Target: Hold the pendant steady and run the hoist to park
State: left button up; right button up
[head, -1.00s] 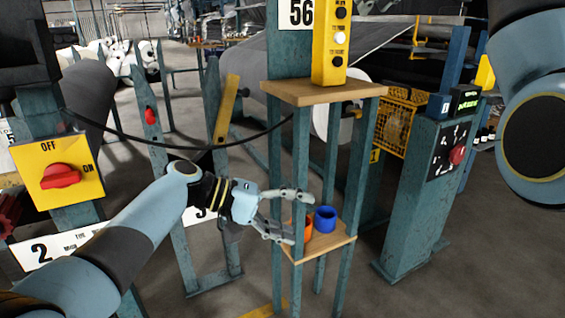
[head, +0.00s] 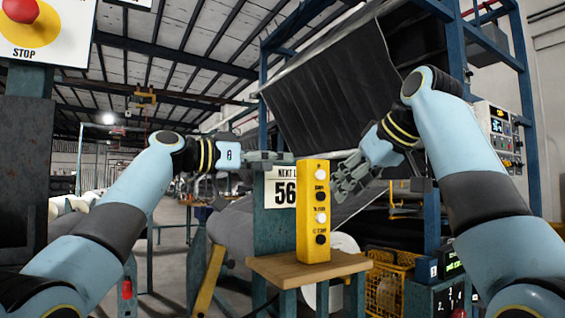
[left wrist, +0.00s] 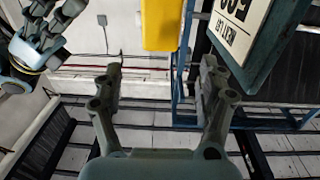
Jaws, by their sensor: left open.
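The yellow pendant (head: 314,225), with black and white buttons down its front, stands upright on a small wooden shelf (head: 290,271) in the head view. My left gripper (head: 287,160) is at the left of the pendant's top, seen nearly edge-on. In the left wrist view the left gripper (left wrist: 158,76) is open and empty, with the yellow pendant (left wrist: 161,24) beyond the gap between its fingers. My right gripper (head: 347,178) is just right of the pendant's upper part, fingers spread and empty. It also shows in the left wrist view (left wrist: 55,25). Whether either gripper touches the pendant I cannot tell.
A red stop button (head: 20,10) is on a panel at top left. A large dark roll sheet (head: 330,90) hangs behind. A yellow crate (head: 385,285) is low at the right.

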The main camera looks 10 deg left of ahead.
aim_at(313, 161)
pick_arm(q)
jog(key=x, duration=1)
jog(key=shift+w+d, duration=0.15)
jog(key=shift+w, duration=0.1)
grip_shut()
